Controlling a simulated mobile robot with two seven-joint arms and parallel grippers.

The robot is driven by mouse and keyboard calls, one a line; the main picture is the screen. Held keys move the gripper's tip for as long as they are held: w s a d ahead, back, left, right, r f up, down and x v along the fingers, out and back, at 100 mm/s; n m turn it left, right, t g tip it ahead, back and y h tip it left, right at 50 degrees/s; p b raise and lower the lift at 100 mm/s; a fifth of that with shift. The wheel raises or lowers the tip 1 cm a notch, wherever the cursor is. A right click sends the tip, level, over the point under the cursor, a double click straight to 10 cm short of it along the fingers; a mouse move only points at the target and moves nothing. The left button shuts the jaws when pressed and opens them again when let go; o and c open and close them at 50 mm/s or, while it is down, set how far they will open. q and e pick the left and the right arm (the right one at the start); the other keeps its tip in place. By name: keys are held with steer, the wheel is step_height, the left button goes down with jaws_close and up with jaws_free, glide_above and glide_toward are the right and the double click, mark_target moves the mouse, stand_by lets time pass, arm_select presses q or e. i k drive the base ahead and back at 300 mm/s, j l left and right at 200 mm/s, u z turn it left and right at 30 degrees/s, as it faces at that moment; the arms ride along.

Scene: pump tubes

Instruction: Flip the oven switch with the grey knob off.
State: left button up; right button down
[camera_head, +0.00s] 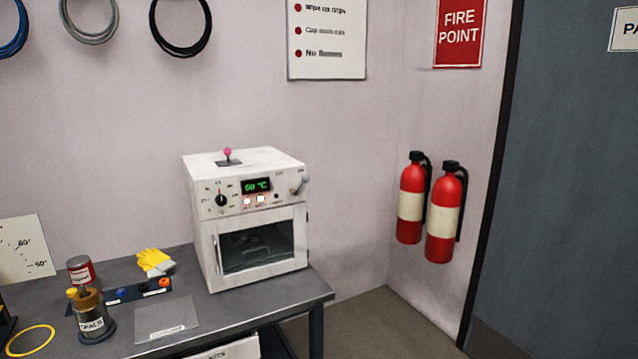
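A white oven (207,240) stands on the dark grey table near its right end, with its glass door closed. A switch lever with a grey knob (300,184) is at the upper right of the oven's front panel. The lever's knob end appears tilted up and to the right. The green display (256,186) reads about 60 °C, and lit lamps (260,199) show below it. A black dial (221,200) is on the panel's left. A second lever with a pink knob (227,152) stands on the oven's top. Neither of my grippers is in view.
On the table (310,284) left of the oven are yellow gloves (155,261), a red-labelled can (80,270), a seals pot (94,318) and a clear sheet (165,315). Two fire extinguishers (440,248) hang on the right wall. Floor is clear right of the table.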

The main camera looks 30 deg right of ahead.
mark_target(305, 178)
steer(key=i+l, duration=1.65)
steer(key=i+l+z, duration=0.05)
steer(key=l, duration=0.05)
